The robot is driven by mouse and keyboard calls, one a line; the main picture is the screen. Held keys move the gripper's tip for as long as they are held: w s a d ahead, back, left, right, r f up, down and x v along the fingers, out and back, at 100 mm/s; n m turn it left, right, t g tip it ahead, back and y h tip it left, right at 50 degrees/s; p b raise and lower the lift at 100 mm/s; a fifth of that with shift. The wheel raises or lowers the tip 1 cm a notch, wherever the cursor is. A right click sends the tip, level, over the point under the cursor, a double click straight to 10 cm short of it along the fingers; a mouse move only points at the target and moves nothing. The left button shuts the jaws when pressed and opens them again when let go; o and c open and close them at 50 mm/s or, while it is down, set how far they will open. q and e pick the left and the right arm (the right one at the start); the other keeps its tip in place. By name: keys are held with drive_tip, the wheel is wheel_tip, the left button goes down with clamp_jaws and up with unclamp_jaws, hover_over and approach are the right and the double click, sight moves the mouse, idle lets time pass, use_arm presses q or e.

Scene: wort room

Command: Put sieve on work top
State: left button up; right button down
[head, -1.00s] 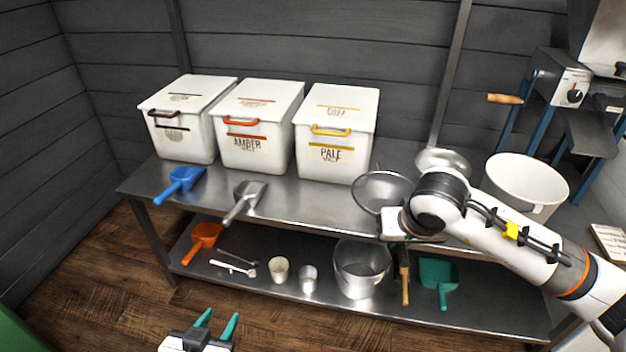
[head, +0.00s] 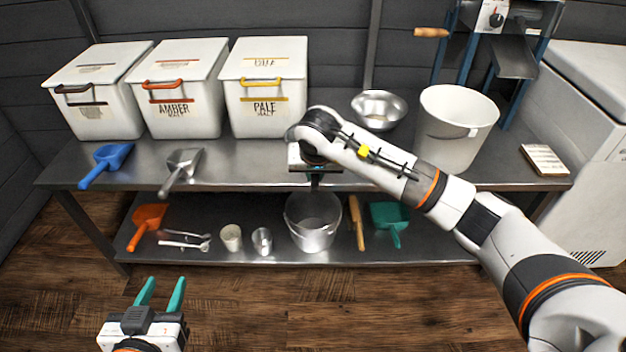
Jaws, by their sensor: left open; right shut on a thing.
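My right gripper (head: 315,180) points down over the work top (head: 240,172), in front of the PALE bin, and is shut. The sieve, a round mesh bowl at this gripper a second ago, is now hidden behind the gripper and arm, so whether it touches the work top cannot be seen. My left gripper (head: 161,290) is open and empty, low at the left in front of the bench, with teal fingers apart.
Lidded white bins (head: 264,108), a blue scoop (head: 107,163), a metal scoop (head: 180,170), a steel bowl (head: 379,108) and a white bucket (head: 452,140) stand on the work top.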

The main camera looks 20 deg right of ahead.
wheel_tip(320, 180, down, 2)
drive_tip(key=shift+f, duration=0.1)
use_arm(q)
drive_tip(key=shift+w+d+r+t+h, duration=0.2)
drive_tip(key=shift+r+t, duration=0.2)
drive_tip(key=shift+r, duration=0.15)
drive_tip(key=shift+w+d+r+t+h, duration=0.1)
drive_tip(key=shift+w+r+t, duration=0.05)
drive_tip(key=shift+r+t, duration=0.3)
drive_tip(key=shift+r, duration=0.15)
use_arm(e)
drive_tip(key=shift+f, duration=0.1)
drive_tip(key=c, duration=1.4)
unclamp_jaws()
drive_tip(key=shift+o, duration=0.2)
